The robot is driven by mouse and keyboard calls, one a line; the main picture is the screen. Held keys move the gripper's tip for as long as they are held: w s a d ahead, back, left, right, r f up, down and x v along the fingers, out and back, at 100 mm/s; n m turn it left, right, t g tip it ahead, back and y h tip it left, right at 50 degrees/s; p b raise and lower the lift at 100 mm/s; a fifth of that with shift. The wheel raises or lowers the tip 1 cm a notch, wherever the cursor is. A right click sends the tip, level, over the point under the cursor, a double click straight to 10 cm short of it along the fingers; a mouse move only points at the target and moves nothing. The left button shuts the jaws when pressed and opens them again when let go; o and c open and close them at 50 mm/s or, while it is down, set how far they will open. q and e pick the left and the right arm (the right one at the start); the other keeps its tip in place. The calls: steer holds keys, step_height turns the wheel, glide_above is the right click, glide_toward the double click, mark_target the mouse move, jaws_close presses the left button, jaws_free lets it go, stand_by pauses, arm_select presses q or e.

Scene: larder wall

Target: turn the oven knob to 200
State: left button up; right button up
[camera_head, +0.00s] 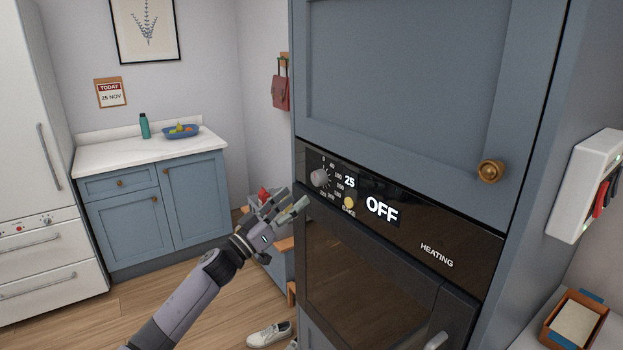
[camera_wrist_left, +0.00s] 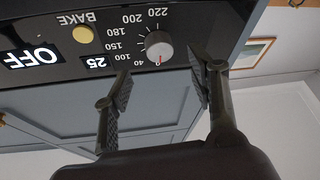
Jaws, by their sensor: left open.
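The oven knob (camera_head: 320,177) is a round grey dial at the left end of the black oven panel (camera_head: 459,236). In the left wrist view, upside down, the knob (camera_wrist_left: 159,45) has its red mark at 0 on a scale up to 220. The small display (camera_wrist_left: 96,62) reads 25 and the large one (camera_head: 382,209) reads OFF. My left gripper (camera_head: 286,203) is open and empty, below and left of the knob in the head view. In the wrist view its fingers (camera_wrist_left: 161,84) are apart, with the knob beyond the gap between the tips, not gripped. My right gripper is not in view.
A yellow BAKE button (camera_head: 349,202) sits beside the knob. The oven door (camera_head: 365,270) is below, and a blue cupboard door with a brass knob (camera_head: 490,171) is above. A wall switch box (camera_head: 588,185) is at the right. Shoes (camera_head: 269,334) lie on the floor.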

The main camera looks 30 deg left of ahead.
mark_target(315, 181)
arm_select(q)
steer(key=p+x, duration=0.1)
steer(key=x, duration=0.6)
steer(key=shift+p, duration=0.35)
steer(key=shift+c, duration=0.4)
steer(key=c, duration=1.1)
